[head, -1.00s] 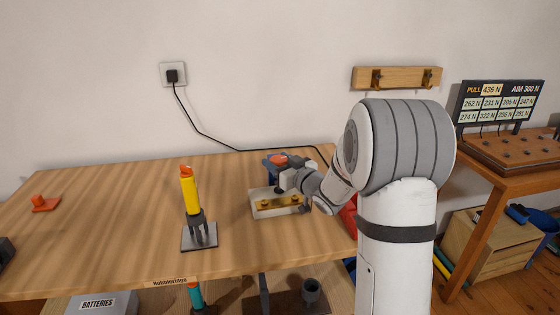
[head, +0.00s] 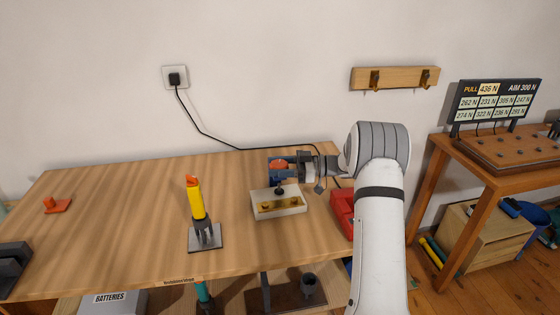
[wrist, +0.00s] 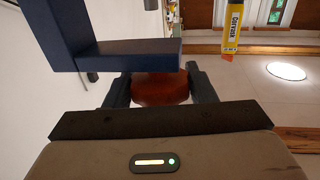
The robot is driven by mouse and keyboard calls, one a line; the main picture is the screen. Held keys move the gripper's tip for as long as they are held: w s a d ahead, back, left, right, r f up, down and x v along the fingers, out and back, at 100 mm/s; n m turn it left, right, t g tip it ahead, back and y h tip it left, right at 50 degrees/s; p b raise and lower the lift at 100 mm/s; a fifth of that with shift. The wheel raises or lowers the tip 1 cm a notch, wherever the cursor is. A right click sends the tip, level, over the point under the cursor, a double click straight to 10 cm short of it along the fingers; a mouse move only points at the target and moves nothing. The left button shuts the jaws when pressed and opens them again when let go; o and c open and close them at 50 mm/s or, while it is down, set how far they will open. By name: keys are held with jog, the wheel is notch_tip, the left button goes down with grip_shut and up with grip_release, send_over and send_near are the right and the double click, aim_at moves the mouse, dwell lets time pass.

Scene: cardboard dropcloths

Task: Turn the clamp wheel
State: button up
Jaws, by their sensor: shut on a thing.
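The clamp wheel is a red-orange disc (head: 279,164) above a block on the workbench. It also shows in the wrist view as a red-brown round shape (wrist: 160,90), just below a dark blue clamp part (wrist: 125,55). My gripper (head: 288,168) reaches in from the right at the wheel. In the wrist view its two dark fingers stand on either side of the wheel and are shut on it. The wheel's far side is hidden by the blue part. A pale block with a brass-coloured plate (head: 279,204) sits below the gripper.
A yellow tool with an orange tip (head: 195,198) stands upright in a dark holder to the left. A red bin (head: 342,212) sits at the bench's right edge. A black cable crosses the wall behind.

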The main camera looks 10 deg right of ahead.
jog(key=shift+n+g+p, duration=0.55)
jog(key=shift+n+g, duration=1.35)
jog(key=shift+g, duration=1.1)
jog(key=o, duration=1)
jog(key=shift+d, duration=0.25)
jog(key=d+p, duration=0.2)
jog(key=p, duration=0.2)
jog(key=w+d+p, duration=0.1)
jog(key=d+p, duration=0.1)
jog(key=p, duration=0.1)
jog(key=d+p, duration=0.2)
jog(key=p, duration=0.2)
jog(key=shift+w+r+p, duration=0.35)
jog(key=shift+r, duration=0.05)
